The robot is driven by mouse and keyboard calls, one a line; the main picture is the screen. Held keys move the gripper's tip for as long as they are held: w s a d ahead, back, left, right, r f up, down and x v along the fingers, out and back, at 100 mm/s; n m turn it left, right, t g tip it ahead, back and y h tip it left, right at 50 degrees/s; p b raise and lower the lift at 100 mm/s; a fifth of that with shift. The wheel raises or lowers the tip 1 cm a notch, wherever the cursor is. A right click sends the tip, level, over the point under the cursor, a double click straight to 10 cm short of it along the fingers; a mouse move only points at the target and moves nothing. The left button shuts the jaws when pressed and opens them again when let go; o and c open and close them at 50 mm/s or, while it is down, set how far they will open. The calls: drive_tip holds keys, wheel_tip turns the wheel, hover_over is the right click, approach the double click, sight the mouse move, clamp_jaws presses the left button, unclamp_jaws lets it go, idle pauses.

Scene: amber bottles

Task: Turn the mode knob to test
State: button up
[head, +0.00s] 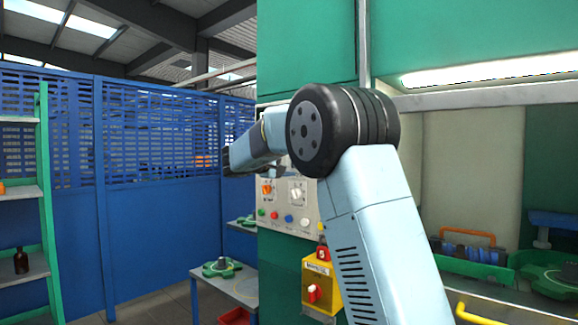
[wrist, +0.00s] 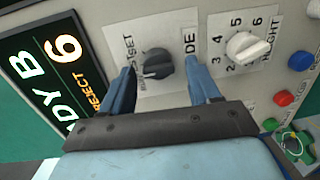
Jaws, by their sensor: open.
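The mode knob (wrist: 158,66) is dark grey and round with a raised grip bar. It sits on a pale label plate on the grey panel, in the middle of the wrist view. Parts of lettering show, ending in "SET" at its upper left and "DE" at its right; the rest is hidden or unclear, so I cannot read its setting. My gripper (wrist: 163,74) is open, with one blue finger on each side of the knob. A gap shows on both sides, and depth to the knob is hard to tell. The knob is not clearly visible in the head view.
A white numbered height knob (wrist: 246,47) sits right of the right finger. A red button (wrist: 285,97) and a blue button (wrist: 300,62) lie beyond it. A lit display (wrist: 50,70) is at left. In the head view, my arm crosses before the control panel (head: 280,208).

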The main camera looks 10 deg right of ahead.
drive_tip(key=v, duration=1.3)
drive_tip(key=shift+s, duration=0.1)
drive_tip(key=s+d+f+m+g+y, duration=0.1)
drive_tip(key=s+d+f+g+y, duration=0.2)
drive_tip(key=s+d, duration=0.55)
drive_tip(key=s+d+f+m+g+y, duration=0.1)
drive_tip(key=s+d+f+y, duration=0.4)
drive_tip(key=s, duration=0.6)
drive_tip(key=s+a+f+m+y, duration=0.1)
drive_tip(key=s+f+m+y, duration=0.1)
drive_tip(key=s+f, duration=0.5)
drive_tip(key=s+a+f+m+y, duration=0.1)
drive_tip(key=s+f+y, duration=0.3)
drive_tip(key=s, duration=1.1)
wheel_tip(320, 180, down, 3)
drive_tip(key=shift+r+m+y, duration=0.1)
drive_tip(key=shift+m+y, duration=0.2)
drive_tip(key=shift+m, duration=0.4)
drive_tip(key=shift+a, duration=0.1)
drive_tip(key=shift+c, duration=0.2)
